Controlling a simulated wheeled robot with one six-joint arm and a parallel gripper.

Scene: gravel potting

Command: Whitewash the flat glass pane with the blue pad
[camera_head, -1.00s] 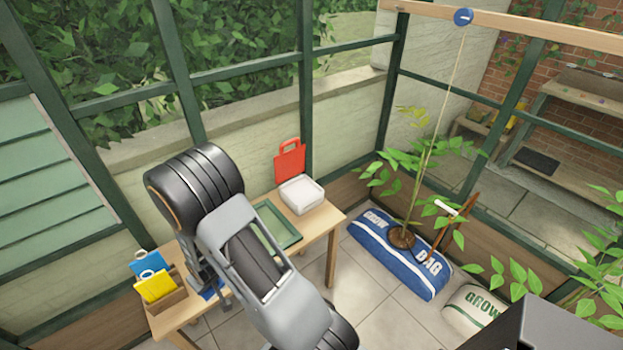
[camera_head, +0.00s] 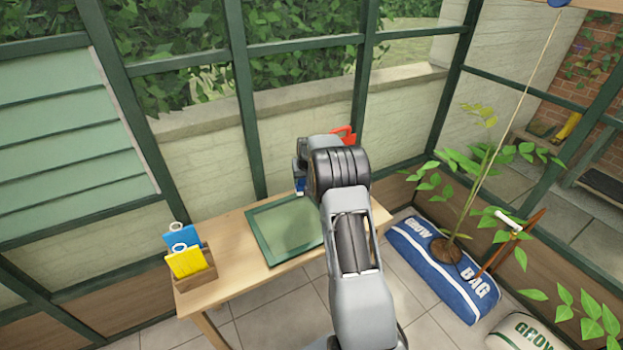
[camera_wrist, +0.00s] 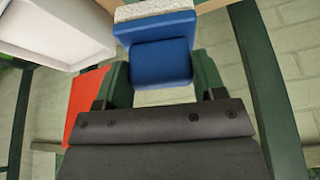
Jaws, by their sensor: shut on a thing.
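The flat glass pane (camera_head: 290,226) lies in its green frame on the wooden table, its right part hidden behind my arm. My gripper (camera_head: 301,180) is at the far right of the pane, near the table's back edge. In the wrist view my gripper (camera_wrist: 162,75) is shut on the blue pad (camera_wrist: 160,62), which has a rough white face (camera_wrist: 150,8). Whether the pad touches anything cannot be told. A white tub (camera_wrist: 62,28) shows beside the pad in the wrist view; my arm hides it in the head view.
A wooden box (camera_head: 197,272) with a blue card (camera_head: 178,239) and a yellow card (camera_head: 186,263) stands at the table's left end. A red thing (camera_head: 344,134) shows behind my arm. A blue grow bag (camera_head: 440,270) with a plant lies right of the table.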

